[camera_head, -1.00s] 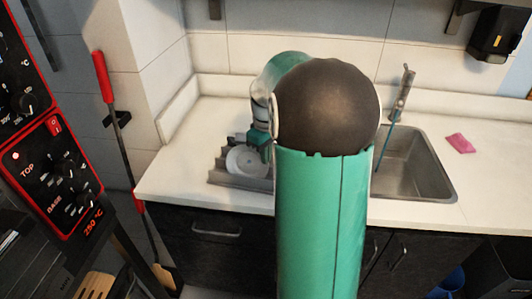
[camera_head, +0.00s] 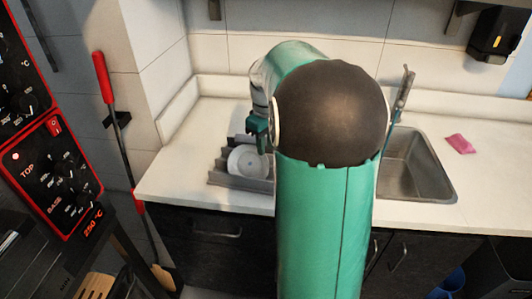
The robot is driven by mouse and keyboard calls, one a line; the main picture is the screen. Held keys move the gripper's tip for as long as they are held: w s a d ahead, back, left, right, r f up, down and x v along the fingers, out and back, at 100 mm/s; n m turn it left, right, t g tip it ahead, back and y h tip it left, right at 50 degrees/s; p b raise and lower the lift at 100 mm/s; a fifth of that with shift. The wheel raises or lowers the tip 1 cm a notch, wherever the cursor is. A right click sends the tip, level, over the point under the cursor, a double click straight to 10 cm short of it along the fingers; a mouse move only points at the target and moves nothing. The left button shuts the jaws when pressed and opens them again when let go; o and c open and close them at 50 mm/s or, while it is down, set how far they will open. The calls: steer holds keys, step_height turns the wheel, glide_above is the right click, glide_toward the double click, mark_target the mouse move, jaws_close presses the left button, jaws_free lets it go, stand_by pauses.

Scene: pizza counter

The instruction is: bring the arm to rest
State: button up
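My arm, green with a dark round joint, rises through the middle of the view and bends back toward the counter. My gripper (camera_head: 259,140) is small and partly hidden behind the arm. It hangs above the right part of a grey dish rack (camera_head: 222,181) on the white counter (camera_head: 172,178). A white plate (camera_head: 247,162) stands in the rack, just below and left of the gripper. The gripper looks apart from the plate. The fingers are too small and dark to tell open from shut.
A steel sink (camera_head: 425,165) with a faucet (camera_head: 404,90) lies to the right, partly behind my arm. A pink sponge (camera_head: 460,143) is on the counter's right. An oven with red-edged controls (camera_head: 55,175) and a red-handled tool (camera_head: 103,80) stand at the left.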

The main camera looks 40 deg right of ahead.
step_height(320, 180, up, 9)
steer(key=shift+r, duration=0.15)
steer(key=shift+a, duration=0.1)
steer(key=s+a+r+t+h, duration=0.1)
steer(key=s+a, duration=0.2)
steer(key=a, duration=0.5)
steer(key=s+a+r+t, duration=0.1)
steer(key=s+a+t, duration=0.15)
steer(key=a, duration=0.55)
steer(key=s+a+f+m+t+y, duration=0.1)
steer(key=s+a+f, duration=0.4)
steer(key=s+a, duration=0.5)
steer(key=shift+a+m+t, duration=0.4)
steer(key=shift+a+t, duration=0.15)
steer(key=shift+a, duration=0.05)
